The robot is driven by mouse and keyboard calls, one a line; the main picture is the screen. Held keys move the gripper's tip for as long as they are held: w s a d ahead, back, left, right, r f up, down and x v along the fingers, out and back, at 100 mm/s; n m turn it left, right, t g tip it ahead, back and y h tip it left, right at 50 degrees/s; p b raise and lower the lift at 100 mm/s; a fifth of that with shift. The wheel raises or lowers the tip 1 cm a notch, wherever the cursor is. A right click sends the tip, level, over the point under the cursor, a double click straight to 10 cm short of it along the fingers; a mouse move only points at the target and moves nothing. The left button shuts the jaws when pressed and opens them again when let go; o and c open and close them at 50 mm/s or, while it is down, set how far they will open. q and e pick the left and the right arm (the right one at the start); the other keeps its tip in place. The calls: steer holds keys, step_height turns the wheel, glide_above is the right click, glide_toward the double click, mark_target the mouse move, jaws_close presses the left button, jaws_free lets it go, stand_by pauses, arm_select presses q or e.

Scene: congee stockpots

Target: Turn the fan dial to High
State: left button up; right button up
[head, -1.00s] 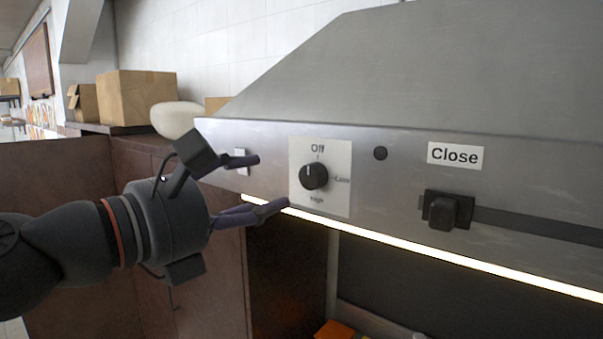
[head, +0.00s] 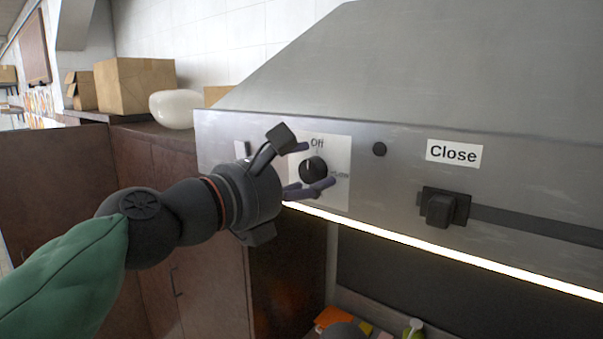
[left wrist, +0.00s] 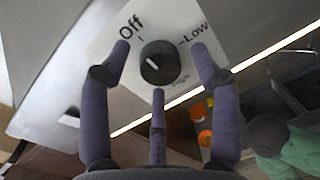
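The fan dial (head: 313,170) is a round black knob on a white label plate (head: 338,150) on the hood's front panel. It also shows in the left wrist view (left wrist: 158,63), with Off, Low and High printed around it. Its white pointer mark is toward Off. My left gripper (head: 312,168) is open, its purple fingers spread around the dial. In the left wrist view my left gripper (left wrist: 162,70) has two fingers on either side of the knob and one below; I cannot tell whether any touches it.
A black slider (head: 440,207) under a "Close" sign (head: 453,153) sits right of the dial. A lit strip (head: 420,245) runs along the hood's lower edge. Cardboard boxes (head: 135,86) and a white rounded object (head: 176,109) stand on the cabinets behind.

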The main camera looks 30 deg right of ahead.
arm_select(q)
steer(key=c, duration=1)
